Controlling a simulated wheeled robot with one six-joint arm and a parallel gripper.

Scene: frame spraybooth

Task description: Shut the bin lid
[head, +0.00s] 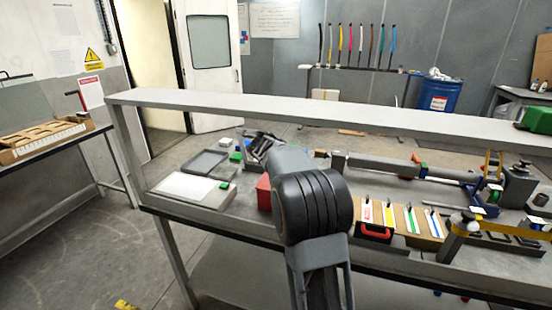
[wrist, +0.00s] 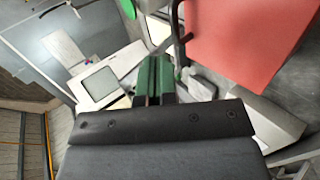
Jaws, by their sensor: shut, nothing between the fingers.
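A red box (head: 264,192), which may be the bin, stands on the bench just left of my arm in the head view. My arm hides much of it, and I cannot make out its lid or the lid's angle. A large flat red surface (wrist: 250,40) fills the upper right of the wrist view, close to the camera and beside my gripper. My gripper (wrist: 155,66) shows green fingers together with nothing between them. I cannot tell whether they touch the red surface. In the head view the fingers are hidden behind my arm.
A long grey shelf (head: 300,111) runs above the bench. Left on the bench are a grey tray (head: 204,163) and a white-topped panel (head: 191,187). Right of my arm are a tan board with coloured strips (head: 398,219), a red-handled case (head: 375,232) and clamp-like equipment.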

